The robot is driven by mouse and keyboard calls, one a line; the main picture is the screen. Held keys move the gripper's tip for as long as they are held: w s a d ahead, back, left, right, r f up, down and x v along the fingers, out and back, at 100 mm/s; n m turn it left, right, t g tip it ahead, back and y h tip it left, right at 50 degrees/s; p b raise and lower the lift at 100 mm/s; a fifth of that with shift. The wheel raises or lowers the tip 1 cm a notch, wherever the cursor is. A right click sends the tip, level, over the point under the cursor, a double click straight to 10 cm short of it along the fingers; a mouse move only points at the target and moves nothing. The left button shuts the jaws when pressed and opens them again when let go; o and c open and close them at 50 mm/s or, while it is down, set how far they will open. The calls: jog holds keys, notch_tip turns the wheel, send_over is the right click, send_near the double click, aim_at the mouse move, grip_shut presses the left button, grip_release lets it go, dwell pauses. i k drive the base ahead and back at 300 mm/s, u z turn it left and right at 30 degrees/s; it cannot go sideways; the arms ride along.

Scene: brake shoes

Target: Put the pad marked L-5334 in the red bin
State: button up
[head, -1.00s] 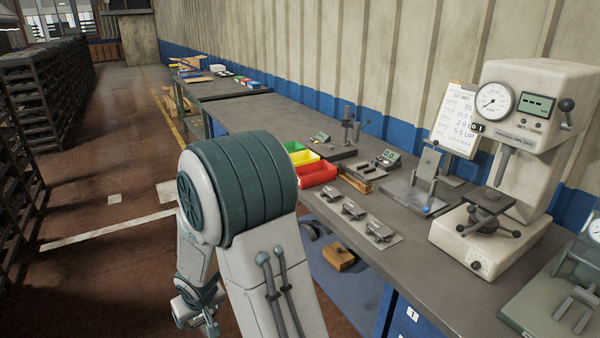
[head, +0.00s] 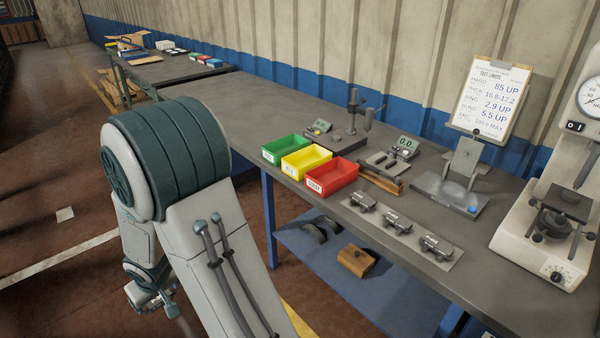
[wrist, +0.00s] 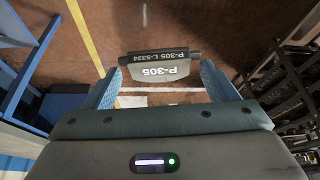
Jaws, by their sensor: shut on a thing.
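My gripper (wrist: 160,82) is shut on a dark pad (wrist: 160,67) with a pale face. In the wrist view its edge reads P-305 L-5334, upside down, and it sits between the blue fingertips, above the floor. In the head view my gripper (head: 150,298) hangs low at the left, over the floor and away from the bench; the pad is hard to make out there. The red bin (head: 331,184) stands on the bench's front edge, right of the yellow bin (head: 306,160) and green bin (head: 285,148). The red bin looks empty.
Three metal parts lie on a plate (head: 405,229) right of the red bin. Gauges, a clipboard (head: 491,98) and a press-like tester (head: 550,220) stand farther right. Under the bench, a lower shelf (head: 350,285) holds a wooden block (head: 356,260). Floor at left is open.

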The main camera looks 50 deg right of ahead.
aim_at(331, 181)
jog(key=i, duration=1.75)
jog(key=z, duration=3.3)
